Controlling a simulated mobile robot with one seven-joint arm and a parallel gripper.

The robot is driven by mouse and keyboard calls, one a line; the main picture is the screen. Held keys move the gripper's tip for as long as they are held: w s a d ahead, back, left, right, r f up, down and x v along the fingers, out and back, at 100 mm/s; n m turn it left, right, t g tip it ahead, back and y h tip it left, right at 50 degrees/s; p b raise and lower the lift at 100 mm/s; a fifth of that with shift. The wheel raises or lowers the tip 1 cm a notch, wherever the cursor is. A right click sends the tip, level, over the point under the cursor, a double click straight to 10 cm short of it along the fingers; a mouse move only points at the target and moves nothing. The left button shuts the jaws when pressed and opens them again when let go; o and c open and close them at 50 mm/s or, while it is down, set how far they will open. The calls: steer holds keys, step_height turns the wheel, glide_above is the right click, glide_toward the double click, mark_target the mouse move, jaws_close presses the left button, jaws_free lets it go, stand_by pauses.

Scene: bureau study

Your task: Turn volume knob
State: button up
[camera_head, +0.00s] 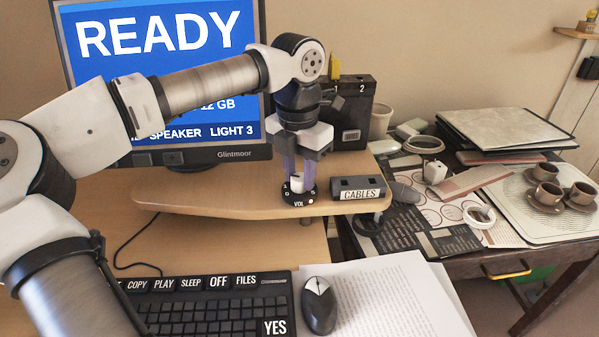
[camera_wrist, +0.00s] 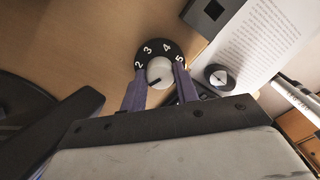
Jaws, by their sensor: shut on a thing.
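The volume knob is a small white knob (camera_head: 297,183) on a round black dial base marked VOL (camera_head: 299,201), on the raised wooden shelf below the monitor. In the wrist view the white knob (camera_wrist: 160,71) carries a dark pointer line, and the dial ring (camera_wrist: 150,48) shows the numbers 2, 3, 4 and 5. My gripper (camera_head: 299,174) points straight down over the dial. Its two purple fingers stand on either side of the knob and are shut on it, as the wrist view (camera_wrist: 161,82) also shows. The pointer's exact reading is hard to tell.
A black CABLES box (camera_head: 357,188) sits close right of the dial. The monitor (camera_head: 160,70) reading READY stands behind. A keyboard (camera_head: 215,305), mouse (camera_head: 319,306) and paper (camera_head: 390,300) lie below in front. The side table (camera_head: 470,262) at right holds cups (camera_head: 548,193) and papers.

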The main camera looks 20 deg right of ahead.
mark_target(297, 178)
steer(key=n+b, duration=0.1)
steer(key=n, duration=0.4)
steer(key=shift+n, duration=2.6)
steer(key=o, duration=1)
steer(key=r+p, duration=0.1)
steer(key=r, duration=0.6)
steer(key=r+p, duration=0.1)
steer(key=r, duration=0.6)
steer(key=shift+a, duration=0.2)
steer(key=shift+f, duration=0.15)
